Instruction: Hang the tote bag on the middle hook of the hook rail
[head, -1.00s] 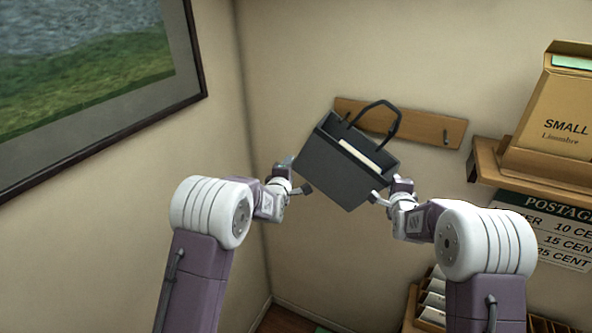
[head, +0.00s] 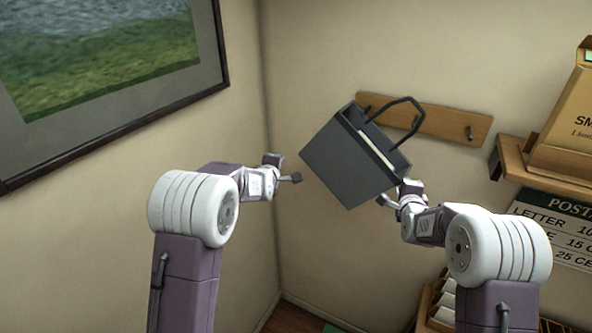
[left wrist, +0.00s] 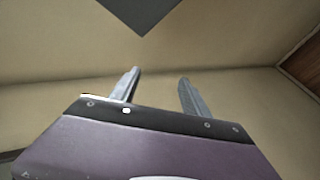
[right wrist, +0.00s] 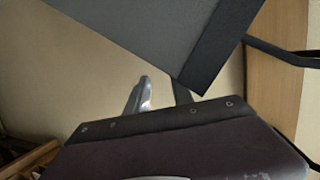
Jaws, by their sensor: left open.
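The dark grey tote bag (head: 345,160) hangs tilted in the air in front of the wall, its black handle loop up and to the right. Something pale shows in its opening. The wooden hook rail (head: 445,122) is on the wall behind it; the handle overlaps the rail in the picture. The right hook (head: 469,133) shows; the others are partly hidden by the bag and handle. My right gripper (head: 397,194) is shut on the bag's lower right edge, also seen close in the right wrist view. My left gripper (head: 285,168) is open and empty, left of the bag, apart from it.
A framed picture (head: 110,65) hangs on the left wall. At right, a shelf (head: 515,160) carries a cardboard box (head: 570,120), with a postage sign (head: 560,230) below. A rack (head: 440,305) stands at lower right. The wall left of the rail is bare.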

